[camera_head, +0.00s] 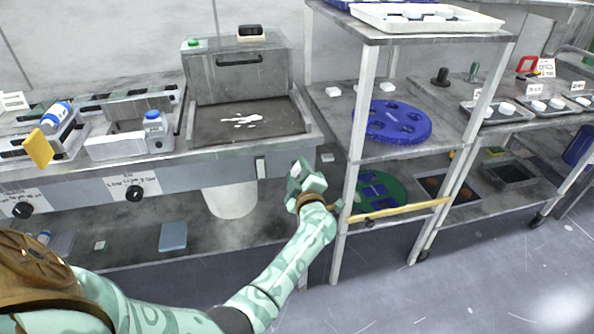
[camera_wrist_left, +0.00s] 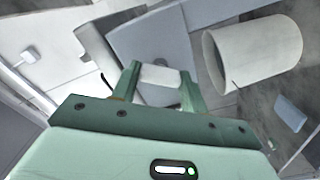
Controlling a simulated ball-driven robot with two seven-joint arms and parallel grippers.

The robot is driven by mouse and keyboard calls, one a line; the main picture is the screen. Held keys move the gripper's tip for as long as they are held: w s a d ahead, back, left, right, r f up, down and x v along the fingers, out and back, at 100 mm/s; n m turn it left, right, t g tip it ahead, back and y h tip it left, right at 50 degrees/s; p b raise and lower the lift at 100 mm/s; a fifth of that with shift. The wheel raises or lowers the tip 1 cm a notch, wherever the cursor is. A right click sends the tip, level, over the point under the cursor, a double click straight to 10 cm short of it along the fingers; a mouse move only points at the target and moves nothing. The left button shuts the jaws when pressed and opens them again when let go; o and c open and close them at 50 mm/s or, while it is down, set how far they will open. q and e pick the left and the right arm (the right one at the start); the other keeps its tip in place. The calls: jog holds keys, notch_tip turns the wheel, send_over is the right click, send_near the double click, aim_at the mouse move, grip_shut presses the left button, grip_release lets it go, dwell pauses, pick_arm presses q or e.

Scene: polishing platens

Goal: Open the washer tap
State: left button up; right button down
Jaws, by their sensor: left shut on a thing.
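The washer (camera_head: 240,75) is a grey metal unit with a dark-handled lid and a sink-like basin. My left gripper (camera_head: 299,168) is at the front panel below the basin's right corner. In the left wrist view, my left gripper (camera_wrist_left: 160,84) is shut on a small white block-like piece (camera_wrist_left: 160,75), which I take to be the washer tap. The fingers hide its sides, and how far it is turned cannot be told. My right gripper is not in view.
A white bucket (camera_head: 230,198) stands under the basin, and it also shows close by in the left wrist view (camera_wrist_left: 255,52). A shelf rack (camera_head: 350,185) with blue and green platens stands just right of my left gripper.

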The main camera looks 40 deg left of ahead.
pick_arm(q)
jog(key=n, duration=0.5)
jog(key=shift+f, duration=0.2)
jog(key=shift+n, duration=0.3)
jog(key=shift+s, duration=0.1)
jog(key=o, duration=1)
jog(key=shift+r, duration=0.1)
